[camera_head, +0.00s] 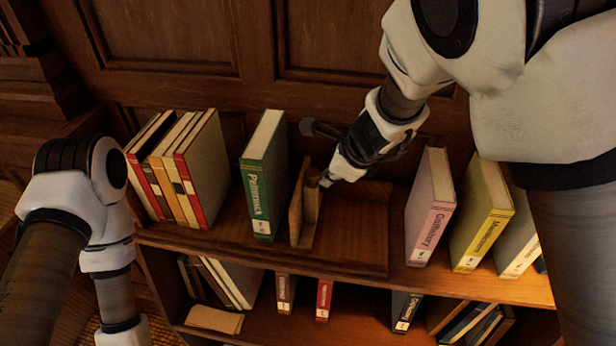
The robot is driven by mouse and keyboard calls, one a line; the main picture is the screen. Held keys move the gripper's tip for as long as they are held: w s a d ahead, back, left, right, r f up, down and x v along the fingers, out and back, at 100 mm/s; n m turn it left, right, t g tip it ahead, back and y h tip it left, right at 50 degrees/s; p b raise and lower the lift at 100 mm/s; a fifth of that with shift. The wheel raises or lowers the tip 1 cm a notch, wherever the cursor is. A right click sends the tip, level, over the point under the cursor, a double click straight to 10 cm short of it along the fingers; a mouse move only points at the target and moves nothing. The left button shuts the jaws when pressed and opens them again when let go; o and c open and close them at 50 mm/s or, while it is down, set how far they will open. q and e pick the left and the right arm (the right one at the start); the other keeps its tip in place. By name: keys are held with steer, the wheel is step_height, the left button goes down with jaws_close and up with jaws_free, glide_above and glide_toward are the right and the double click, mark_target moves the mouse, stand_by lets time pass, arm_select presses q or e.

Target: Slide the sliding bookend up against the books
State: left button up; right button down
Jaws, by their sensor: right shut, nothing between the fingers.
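The sliding bookend (297,212) is a small wooden upright with a foot, standing on a flat wooden base (358,235) on the upper shelf. A green book (262,185) stands just left of it, with a narrow gap appearing between them. More books, white, yellow and red (190,170), lean in a group farther left. My right gripper (324,182) is shut and empty, with its tips at the right side of the bookend's upper part. I cannot tell whether they touch. My left arm comes in at the left edge; its gripper is outside the view.
A pink book (430,210), a yellow book (482,220) and a white book (515,240) stand at the right of the upper shelf. The base is bare right of the bookend. A lower shelf holds more books. A panelled wooden wall (330,40) rises behind.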

steer(key=p+v, duration=0.4)
steer(key=v, duration=0.6)
steer(key=shift+s+d+h+p, duration=0.3)
steer(key=shift+s+p, duration=0.05)
steer(key=shift+s, duration=0.1)
steer(key=shift+w, duration=0.1)
